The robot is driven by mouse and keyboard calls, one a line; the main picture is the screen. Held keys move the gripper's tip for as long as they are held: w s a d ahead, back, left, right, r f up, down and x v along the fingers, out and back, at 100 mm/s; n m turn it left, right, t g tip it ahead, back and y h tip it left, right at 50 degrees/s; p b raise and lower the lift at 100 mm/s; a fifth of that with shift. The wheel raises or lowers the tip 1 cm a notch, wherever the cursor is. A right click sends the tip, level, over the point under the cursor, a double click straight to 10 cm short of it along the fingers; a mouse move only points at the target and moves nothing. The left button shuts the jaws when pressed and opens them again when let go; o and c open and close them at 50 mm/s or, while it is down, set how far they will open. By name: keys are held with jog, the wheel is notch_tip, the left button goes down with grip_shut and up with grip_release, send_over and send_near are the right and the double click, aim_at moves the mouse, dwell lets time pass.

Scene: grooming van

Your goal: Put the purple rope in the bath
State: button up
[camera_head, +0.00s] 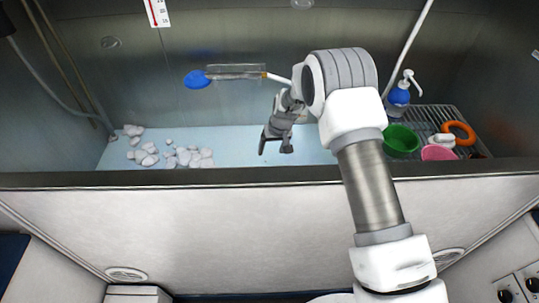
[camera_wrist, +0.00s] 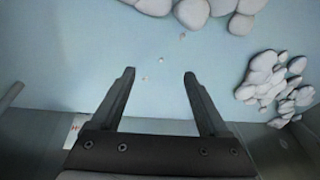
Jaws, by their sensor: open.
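The bath (camera_head: 230,140) is a metal-walled basin with a pale blue floor; the wrist view also shows the floor (camera_wrist: 155,50). My gripper (camera_head: 275,148) hangs inside it, pointing down near the middle. I see nothing between the fingers. I cannot make out a purple rope in either view; my arm covers part of the basin's right side and front rim.
White stones (camera_head: 180,155) lie at the basin's left. On a slatted rack at right are a green bowl (camera_head: 401,141), a pink item (camera_head: 438,153), an orange ring (camera_head: 458,133) and a blue pump bottle (camera_head: 398,98). A blue-ended item (camera_head: 198,79) is at the back wall. The front rim (camera_head: 200,178) is raised.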

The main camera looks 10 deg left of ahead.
jog(key=shift+v, duration=1)
jog(key=s+d+r+m+t, duration=0.1)
jog(key=s+d+r, duration=0.3)
jog(key=r, duration=0.5)
jog(key=s+d+r, duration=0.2)
jog(key=d+r, duration=0.4)
jog(key=r, duration=0.3)
jog(key=s+d+r+m+t, duration=0.1)
jog(key=s+d+r, duration=0.3)
jog(key=r, duration=0.5)
jog(key=s+d+r+m, duration=0.1)
jog(key=s+d+r, duration=0.1)
jog(key=s+d, duration=0.2)
jog(key=s+d+r+m+t+h, duration=0.1)
jog(key=s+d, duration=0.4)
jog(key=s, duration=0.6)
jog(key=s+d+r+h, duration=0.1)
jog(key=s+d+r, duration=0.3)
jog(key=s, duration=0.4)
jog(key=shift+s+m+t, duration=0.25)
jog(key=shift+m+t, duration=0.15)
jog(key=shift+d, duration=0.15)
notch_tip(320, 180, up, 7)
jog(key=p, duration=0.7)
